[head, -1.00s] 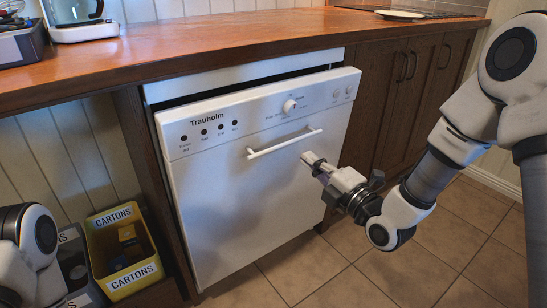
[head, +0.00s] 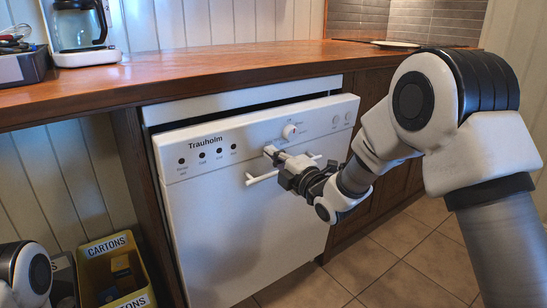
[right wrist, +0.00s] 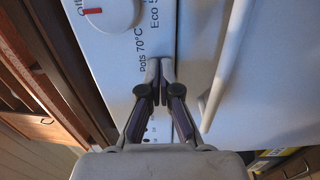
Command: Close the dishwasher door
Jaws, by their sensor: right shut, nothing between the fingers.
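The white dishwasher door (head: 255,225) stands nearly upright, tilted slightly out at the top. A dark gap (head: 250,109) shows between its top edge and the white strip under the counter. Its control panel (head: 215,140) has a knob, and a bar handle (head: 262,178) runs below. My right gripper (head: 269,152) is shut and empty, with its fingertips at the control panel just above the handle. In the right wrist view its closed fingertips (right wrist: 160,68) lie over the panel lettering, beside the handle (right wrist: 219,80). Contact with the panel cannot be told. My left gripper is out of view.
The wooden counter (head: 230,72) overhangs the door, with a coffee maker (head: 80,30) at the left. A yellow cartons bin (head: 110,248) stands left of the door. Brown cabinets are at the right, partly behind my right arm. Tiled floor (head: 415,255) is clear in front.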

